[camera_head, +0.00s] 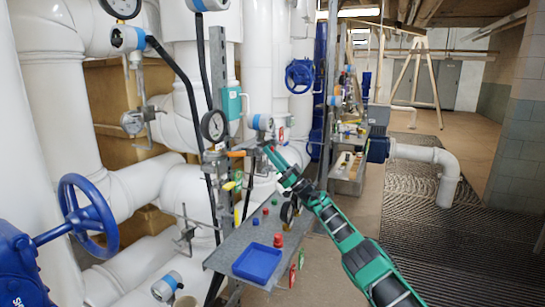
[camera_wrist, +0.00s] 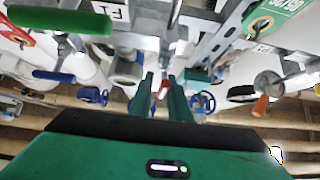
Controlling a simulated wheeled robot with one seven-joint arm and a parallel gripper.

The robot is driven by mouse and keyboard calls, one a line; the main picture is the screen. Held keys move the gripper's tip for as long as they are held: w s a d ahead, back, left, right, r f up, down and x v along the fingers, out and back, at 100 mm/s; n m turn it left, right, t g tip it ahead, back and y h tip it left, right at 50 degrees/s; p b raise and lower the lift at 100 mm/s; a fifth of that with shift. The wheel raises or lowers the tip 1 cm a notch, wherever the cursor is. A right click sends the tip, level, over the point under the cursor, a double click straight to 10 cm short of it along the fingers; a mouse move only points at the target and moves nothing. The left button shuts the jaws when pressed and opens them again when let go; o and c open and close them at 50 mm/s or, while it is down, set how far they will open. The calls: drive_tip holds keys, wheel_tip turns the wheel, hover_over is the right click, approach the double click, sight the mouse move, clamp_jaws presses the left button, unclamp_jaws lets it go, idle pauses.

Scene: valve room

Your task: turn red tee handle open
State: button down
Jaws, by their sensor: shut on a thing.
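The red tee handle (camera_wrist: 163,90) shows as a small red piece between the two dark green fingers of my gripper (camera_wrist: 163,92) in the wrist view. My gripper is shut on it; the fingers hide part of the handle. In the head view my green arm reaches up and left from the lower right, and my gripper (camera_head: 270,152) is at the piping right of a round pressure gauge (camera_head: 213,126).
Close by are a green lever (camera_wrist: 60,20), a blue handle (camera_wrist: 53,76) and an orange handle (camera_wrist: 260,105). A grey bench (camera_head: 232,244) with a blue tray (camera_head: 258,262) lies below my arm. A blue handwheel (camera_head: 88,215) stands left. Open floor lies right.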

drive_tip(key=shift+w+d+f+t, duration=0.3)
drive_tip(key=shift+w+t, duration=0.05)
drive_tip(key=shift+t, duration=0.05)
drive_tip(key=c, duration=1.8)
unclamp_jaws()
drive_tip(key=shift+f, duration=0.15)
drive_tip(key=shift+c, duration=0.2)
drive_tip(key=shift+a, duration=0.1)
drive_tip(key=shift+r, duration=0.2)
